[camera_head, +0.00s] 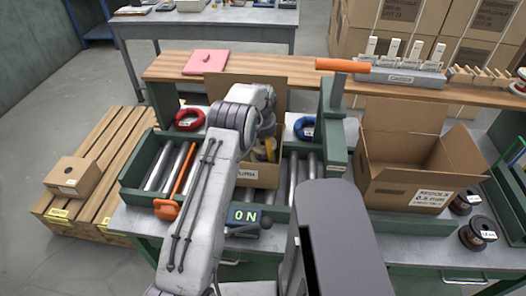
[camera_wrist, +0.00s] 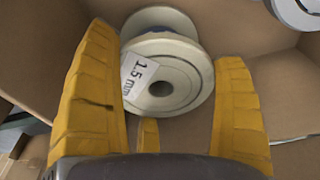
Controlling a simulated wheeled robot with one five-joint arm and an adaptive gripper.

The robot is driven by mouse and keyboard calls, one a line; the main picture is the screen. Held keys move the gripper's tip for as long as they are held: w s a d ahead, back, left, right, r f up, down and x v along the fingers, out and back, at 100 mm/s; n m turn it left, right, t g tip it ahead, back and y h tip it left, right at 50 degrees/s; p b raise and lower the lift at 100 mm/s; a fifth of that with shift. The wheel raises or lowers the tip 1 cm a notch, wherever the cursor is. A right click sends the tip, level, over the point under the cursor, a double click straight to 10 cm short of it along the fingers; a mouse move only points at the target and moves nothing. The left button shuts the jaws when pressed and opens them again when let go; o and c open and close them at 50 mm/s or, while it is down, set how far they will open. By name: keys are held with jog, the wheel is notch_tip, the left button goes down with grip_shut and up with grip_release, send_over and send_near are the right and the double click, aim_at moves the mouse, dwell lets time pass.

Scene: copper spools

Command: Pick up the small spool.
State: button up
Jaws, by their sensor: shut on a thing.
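A pale spool (camera_wrist: 168,80) labelled 1.5 mm lies between the yellow fingers of my gripper (camera_wrist: 167,52) in the wrist view. The fingers flank it on both sides and are shut on it. It is inside or just over an open cardboard box (camera_head: 260,175). In the head view my gripper (camera_head: 268,150) is down in that box on the roller conveyor. My arm hides much of the box there, and I cannot make out the spool. Part of another pale spool (camera_wrist: 297,14) shows at the wrist view's top right corner.
A red spool (camera_head: 189,119) and a blue spool (camera_head: 305,128) lie behind the conveyor. A larger open box (camera_head: 405,190) stands at the right, with dark spools (camera_head: 478,233) beside it. An orange-handled post (camera_head: 342,66) rises behind.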

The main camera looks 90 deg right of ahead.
aim_at(255, 148)
jog(key=shift+w+a+f, duration=0.1)
jog(key=shift+f, duration=0.15)
jog(key=shift+c, duration=0.8)
jog(key=shift+r+b, duration=0.1)
jog(key=shift+b, duration=0.9)
jog(key=shift+r+b, duration=0.3)
jog(key=shift+b, duration=0.5)
jog(key=w+a+b, duration=0.1)
jog(key=b, duration=0.1)
jog(key=w+a+b, duration=0.1)
jog(key=b, duration=0.2)
jog(key=shift+w+r, duration=0.15)
jog(key=shift+w, duration=0.2)
jog(key=shift+w+a+r+b, duration=0.15)
jog(key=shift+r+b, duration=0.1)
jog(key=shift+b, duration=0.15)
jog(key=shift+a+r+p, duration=0.1)
jog(key=shift+r+p, duration=0.35)
jog(key=shift+r, duration=6.35)
